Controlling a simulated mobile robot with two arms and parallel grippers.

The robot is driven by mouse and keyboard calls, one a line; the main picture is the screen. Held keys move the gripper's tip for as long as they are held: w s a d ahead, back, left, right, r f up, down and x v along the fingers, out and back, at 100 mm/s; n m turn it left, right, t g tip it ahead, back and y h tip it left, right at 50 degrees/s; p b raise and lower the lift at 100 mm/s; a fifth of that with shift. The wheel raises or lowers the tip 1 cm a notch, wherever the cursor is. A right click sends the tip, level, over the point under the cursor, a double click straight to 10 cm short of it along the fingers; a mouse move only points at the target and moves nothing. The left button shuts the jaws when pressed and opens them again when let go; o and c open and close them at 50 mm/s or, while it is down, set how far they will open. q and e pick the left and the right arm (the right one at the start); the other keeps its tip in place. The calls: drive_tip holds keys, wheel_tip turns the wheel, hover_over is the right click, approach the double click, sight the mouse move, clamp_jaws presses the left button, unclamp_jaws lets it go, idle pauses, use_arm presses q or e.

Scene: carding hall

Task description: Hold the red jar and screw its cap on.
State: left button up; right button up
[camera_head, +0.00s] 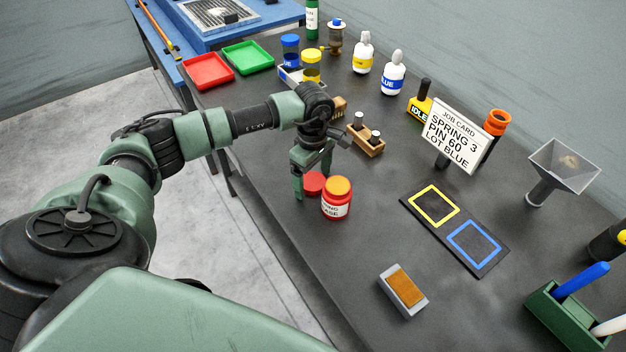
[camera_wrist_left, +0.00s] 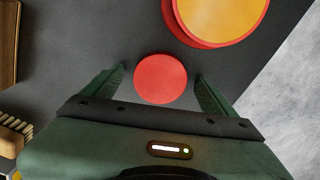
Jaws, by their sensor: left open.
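The red jar (camera_head: 335,205) stands upright on the dark bench. Its top is open to view and shows an orange-yellow surface, also seen in the left wrist view (camera_wrist_left: 215,14). The round red cap (camera_head: 313,184) lies on the bench beside the jar, on its left in the head view. My left gripper (camera_head: 312,192) is open above the cap. In the left wrist view the cap (camera_wrist_left: 161,78) sits between the two green fingers, with a gap on each side. My right gripper is in neither view.
A wooden block with small weights (camera_head: 366,142) stands behind the gripper. The job card (camera_head: 451,137) and a black mat with yellow and blue squares (camera_head: 455,230) are to the right. A block with an orange-brown top (camera_head: 405,288) lies in front. The bench's left edge is close to the jar.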

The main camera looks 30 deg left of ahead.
sight(313, 181)
use_arm(q)
drive_tip(key=shift+c, duration=0.2)
drive_tip(key=c, duration=1.4)
drive_tip(key=shift+r, duration=0.15)
wheel_tip(313, 181, up, 20)
drive_tip(key=b, duration=0.4)
